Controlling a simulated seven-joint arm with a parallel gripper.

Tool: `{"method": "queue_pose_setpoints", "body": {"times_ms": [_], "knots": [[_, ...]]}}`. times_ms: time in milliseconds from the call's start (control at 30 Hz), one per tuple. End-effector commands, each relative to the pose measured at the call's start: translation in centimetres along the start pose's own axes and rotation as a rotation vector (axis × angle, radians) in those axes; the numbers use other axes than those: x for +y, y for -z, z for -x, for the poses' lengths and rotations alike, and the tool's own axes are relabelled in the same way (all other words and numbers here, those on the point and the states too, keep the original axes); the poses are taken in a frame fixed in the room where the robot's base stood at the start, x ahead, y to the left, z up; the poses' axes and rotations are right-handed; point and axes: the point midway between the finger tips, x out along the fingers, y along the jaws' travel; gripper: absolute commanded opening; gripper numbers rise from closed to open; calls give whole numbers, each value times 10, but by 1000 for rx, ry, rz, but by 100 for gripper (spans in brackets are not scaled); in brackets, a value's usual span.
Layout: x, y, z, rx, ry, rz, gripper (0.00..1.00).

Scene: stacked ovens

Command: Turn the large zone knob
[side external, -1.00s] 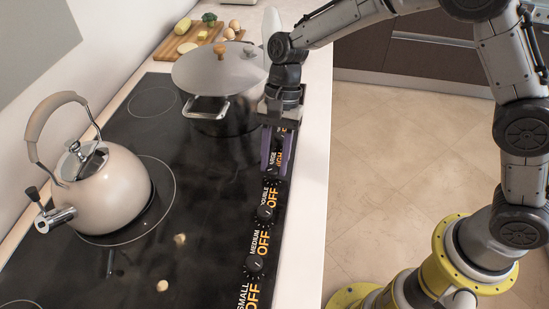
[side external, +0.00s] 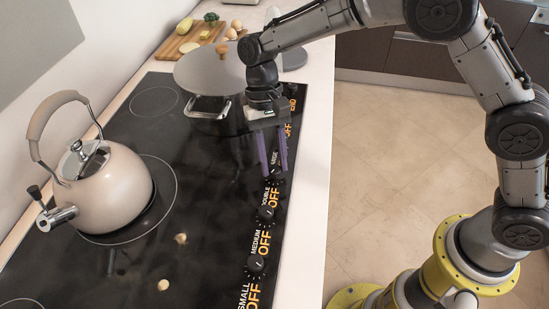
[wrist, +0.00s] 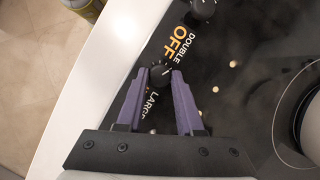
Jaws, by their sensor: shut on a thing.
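The large zone knob (wrist: 159,71) is a small dark dial beside the LARGE label, low on the cooktop's control strip. My gripper (wrist: 160,76) has its two purple fingers shut on it, with one fingertip on each side. In the side external view, my gripper (side external: 275,174) reaches down to the strip at a tilt, and the fingers partly hide the knob (side external: 273,178). The fingers and wrist block some of the printing near the knob, and its pointer mark is too small to read surely.
The double knob (side external: 267,213) and medium knob (side external: 256,264) sit nearer along the strip. A lidded pot (side external: 215,118) stands close left of my gripper. A kettle (side external: 105,190) is on the left burner. A cutting board (side external: 190,40) with vegetables lies behind.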

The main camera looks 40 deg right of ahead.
Motion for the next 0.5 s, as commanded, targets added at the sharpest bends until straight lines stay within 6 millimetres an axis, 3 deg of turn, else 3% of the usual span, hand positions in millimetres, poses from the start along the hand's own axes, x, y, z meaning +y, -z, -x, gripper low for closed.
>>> {"method": "queue_pose_setpoints", "body": {"times_ms": [500], "knots": [[-5, -1, 1, 4, -189, 457, 0]]}}
